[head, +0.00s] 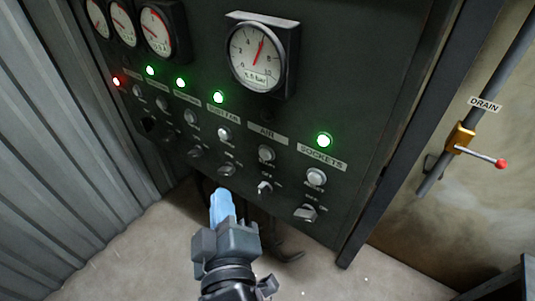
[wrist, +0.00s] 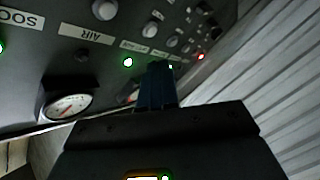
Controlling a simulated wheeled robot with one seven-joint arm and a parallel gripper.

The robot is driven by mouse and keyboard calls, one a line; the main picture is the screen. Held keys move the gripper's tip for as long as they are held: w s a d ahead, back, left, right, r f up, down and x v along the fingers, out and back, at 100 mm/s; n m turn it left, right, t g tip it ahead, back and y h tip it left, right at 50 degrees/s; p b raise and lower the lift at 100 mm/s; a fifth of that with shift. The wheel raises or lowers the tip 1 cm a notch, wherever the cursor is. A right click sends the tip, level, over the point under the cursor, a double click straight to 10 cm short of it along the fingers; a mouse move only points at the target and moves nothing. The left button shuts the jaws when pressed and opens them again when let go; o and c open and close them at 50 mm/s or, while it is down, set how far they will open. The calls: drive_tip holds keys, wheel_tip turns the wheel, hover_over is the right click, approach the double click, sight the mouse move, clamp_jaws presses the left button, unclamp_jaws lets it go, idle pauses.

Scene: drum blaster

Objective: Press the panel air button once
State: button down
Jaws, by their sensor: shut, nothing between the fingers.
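The panel air button (head: 266,154) is a round pale button under the AIR label (head: 267,133) on the dark panel. A rotary switch (head: 265,187) sits below it. In the wrist view, which is upside down, the air button (wrist: 104,9) shows near the top edge, beyond the AIR label (wrist: 86,32). My gripper (head: 221,198) has blue fingers pressed together, in front of the panel's lower part. It appears below and left of the air button, apart from it. In the wrist view the fingertips (wrist: 158,70) are right of the AIR label. The air lamp (wrist: 82,55) looks unlit.
The sockets button (head: 316,177) is right of the air button, under a green lamp (head: 324,140). Another button (head: 224,134) is to its left. A large gauge (head: 258,54) juts out above. A drain valve (head: 462,138) is at the right, corrugated wall (head: 60,140) at the left.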

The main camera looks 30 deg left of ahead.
sight(265, 154)
drive_tip(key=shift+w, duration=0.15)
drive_tip(key=w+p, duration=0.4)
drive_tip(key=w, duration=0.4)
drive_tip(key=shift+w+d, duration=0.25)
drive_tip(key=shift+d, duration=0.05)
drive_tip(key=shift+w+r, duration=0.1)
drive_tip(key=shift+w, duration=0.05)
idle(1.7)
drive_tip(key=shift+w+p, duration=0.25)
drive_tip(key=shift+p, duration=0.05)
drive_tip(key=shift+w+d+p, duration=0.1)
drive_tip(key=shift+w+p, duration=0.2)
drive_tip(key=shift+w, duration=0.2)
idle(0.6)
drive_tip(key=shift+s, duration=0.15)
drive_tip(key=shift+s+b, duration=0.4)
drive_tip(key=shift+s, duration=0.35)
drive_tip(key=shift+s, duration=0.1)
